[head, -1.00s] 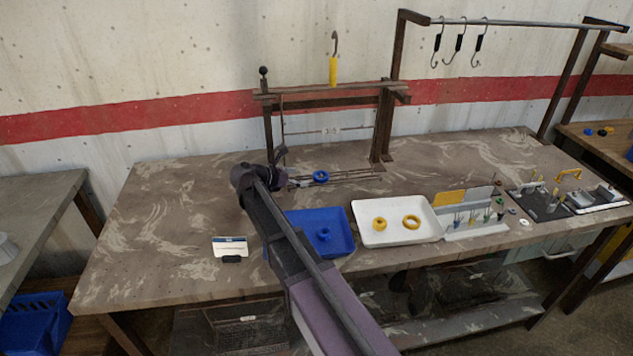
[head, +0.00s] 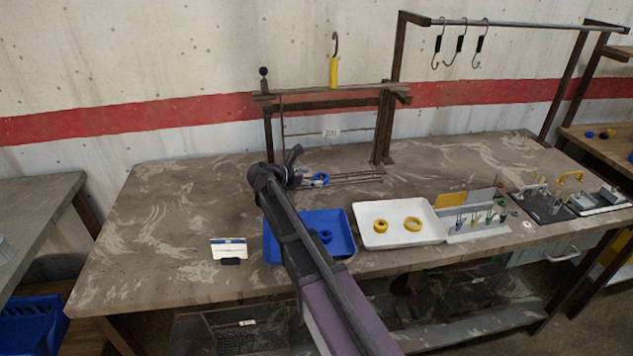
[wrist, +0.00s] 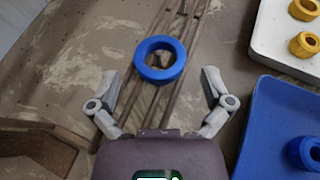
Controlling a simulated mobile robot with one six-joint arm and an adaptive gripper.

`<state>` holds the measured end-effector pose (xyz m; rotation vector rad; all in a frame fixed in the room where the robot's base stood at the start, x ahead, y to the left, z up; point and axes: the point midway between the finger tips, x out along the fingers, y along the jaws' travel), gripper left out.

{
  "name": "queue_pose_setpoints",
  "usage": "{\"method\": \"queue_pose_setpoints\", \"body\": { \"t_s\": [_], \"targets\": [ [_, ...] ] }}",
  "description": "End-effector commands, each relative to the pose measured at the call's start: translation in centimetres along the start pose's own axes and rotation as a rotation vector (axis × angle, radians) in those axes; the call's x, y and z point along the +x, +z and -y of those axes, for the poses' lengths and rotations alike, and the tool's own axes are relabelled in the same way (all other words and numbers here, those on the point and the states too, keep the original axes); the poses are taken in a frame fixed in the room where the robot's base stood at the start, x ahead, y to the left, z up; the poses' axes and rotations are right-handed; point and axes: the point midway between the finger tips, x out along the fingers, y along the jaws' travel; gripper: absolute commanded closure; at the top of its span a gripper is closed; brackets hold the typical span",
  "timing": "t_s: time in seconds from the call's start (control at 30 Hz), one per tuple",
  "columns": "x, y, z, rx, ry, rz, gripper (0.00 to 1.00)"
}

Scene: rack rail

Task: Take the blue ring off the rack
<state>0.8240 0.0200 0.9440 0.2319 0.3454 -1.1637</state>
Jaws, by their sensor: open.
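The blue ring (wrist: 138,60) sits on the thin parallel rods of the rack (wrist: 188,50), ahead of my gripper in the wrist view. In the head view the blue ring (head: 320,177) shows only partly, beside my gripper (head: 305,180), with the rack rods (head: 355,178) running to its right. My gripper (wrist: 160,98) is open and empty, its two fingers spread to the left and right of the ring's near side. I cannot tell from the wrist view whether a finger touches the ring.
A blue tray (head: 345,245) holding a blue ring stands in front of the rack. A white tray (head: 398,241) with two yellow rings is to its right. A dark wooden frame (head: 383,130) rises behind.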

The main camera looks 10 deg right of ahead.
Motion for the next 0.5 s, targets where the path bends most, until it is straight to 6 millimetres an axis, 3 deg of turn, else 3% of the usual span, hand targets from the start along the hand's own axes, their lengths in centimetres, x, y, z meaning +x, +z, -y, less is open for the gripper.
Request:
{"method": "queue_pose_setpoints", "body": {
  "t_s": [0.2,0.5],
  "targets": [
    [2.1,-0.1,0.0,0.000,-0.001,0.000,0.00],
    [2.3,0.0,0.0,-0.001,0.000,0.000,0.00]
  ]
}}
